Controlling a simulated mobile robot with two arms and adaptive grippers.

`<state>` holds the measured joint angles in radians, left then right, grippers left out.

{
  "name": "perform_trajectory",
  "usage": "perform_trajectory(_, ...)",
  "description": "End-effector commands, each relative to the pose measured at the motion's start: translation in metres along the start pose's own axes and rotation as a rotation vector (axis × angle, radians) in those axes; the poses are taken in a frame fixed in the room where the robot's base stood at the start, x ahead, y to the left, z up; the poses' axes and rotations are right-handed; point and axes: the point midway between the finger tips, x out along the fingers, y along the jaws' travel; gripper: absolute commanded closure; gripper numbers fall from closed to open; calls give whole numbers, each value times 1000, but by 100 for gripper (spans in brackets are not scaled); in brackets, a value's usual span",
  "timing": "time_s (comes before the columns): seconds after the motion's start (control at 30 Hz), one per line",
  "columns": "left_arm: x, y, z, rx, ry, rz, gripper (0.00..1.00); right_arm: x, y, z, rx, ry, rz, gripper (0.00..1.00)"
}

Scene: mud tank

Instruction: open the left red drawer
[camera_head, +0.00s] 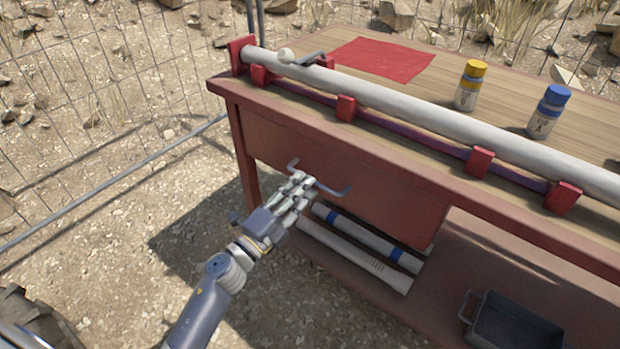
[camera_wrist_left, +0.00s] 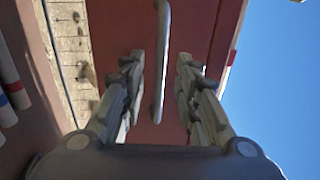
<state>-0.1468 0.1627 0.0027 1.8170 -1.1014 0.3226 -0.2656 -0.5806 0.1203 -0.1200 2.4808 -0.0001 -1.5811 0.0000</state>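The left red drawer (camera_head: 372,184) is set under the top of a red workbench and looks shut. Its grey bar handle (camera_head: 335,191) runs across the drawer front. My left gripper (camera_head: 304,182) is at the handle, in front of the drawer. In the left wrist view the handle (camera_wrist_left: 161,60) stands between the two spread fingers (camera_wrist_left: 160,75), against the red drawer front (camera_wrist_left: 190,30). The fingers look apart from the handle on both sides. My right gripper is not in view.
A long pale pipe (camera_head: 420,105) lies in red brackets along the bench top. A yellow-capped bottle (camera_head: 467,92) and a blue-capped bottle (camera_head: 545,115) stand behind it. White tubes (camera_head: 365,240) and a dark tray (camera_head: 510,328) are on the lower shelf. A wire fence (camera_head: 95,110) stands at left.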

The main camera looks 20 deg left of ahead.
Motion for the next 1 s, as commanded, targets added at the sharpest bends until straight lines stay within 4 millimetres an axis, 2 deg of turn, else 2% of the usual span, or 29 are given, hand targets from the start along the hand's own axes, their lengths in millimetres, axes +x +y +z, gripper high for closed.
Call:
perform_trajectory(0.1,18,-1,0,0,0,-1,71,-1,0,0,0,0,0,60)
perform_trajectory(0.23,30,0,0,-1,-1,-1,71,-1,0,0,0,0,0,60)
perform_trajectory(0.6,35,0,0,-1,-1,1,71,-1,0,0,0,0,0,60)
perform_trajectory(0.63,35,0,0,-1,-1,1,75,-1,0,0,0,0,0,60)
perform_trajectory(0.73,35,0,0,-1,-1,0,98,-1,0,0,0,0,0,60)
perform_trajectory(1.0,35,0,0,-1,-1,1,100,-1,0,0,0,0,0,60)
